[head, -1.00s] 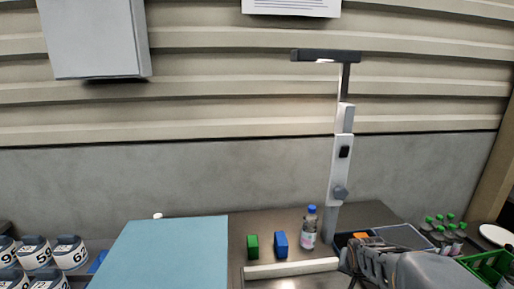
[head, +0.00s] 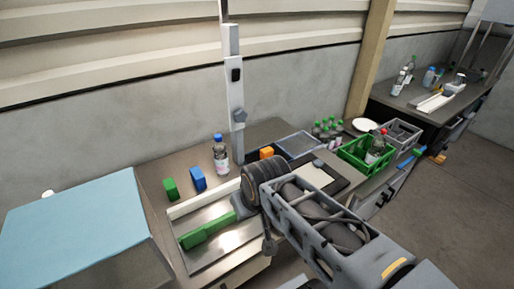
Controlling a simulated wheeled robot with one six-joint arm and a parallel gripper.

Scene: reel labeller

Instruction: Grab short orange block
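A short orange block (head: 267,152) shows in the head view, just beyond my arm, near the base of the lamp post; its lower part is hidden, so I cannot tell what it rests on. My arm (head: 305,210) reaches in from the lower right, and its dark ribbed end section is in front of and below the block in the picture. My gripper's fingers cannot be made out clearly. I see no contact between the arm and the orange block.
A green block (head: 171,189), a blue block (head: 198,179) and a bottle (head: 220,156) stand left of the post (head: 235,100). A metal tray (head: 190,262) holds a long green piece. A green crate (head: 352,160) and a grey crate (head: 400,132) stand to the right.

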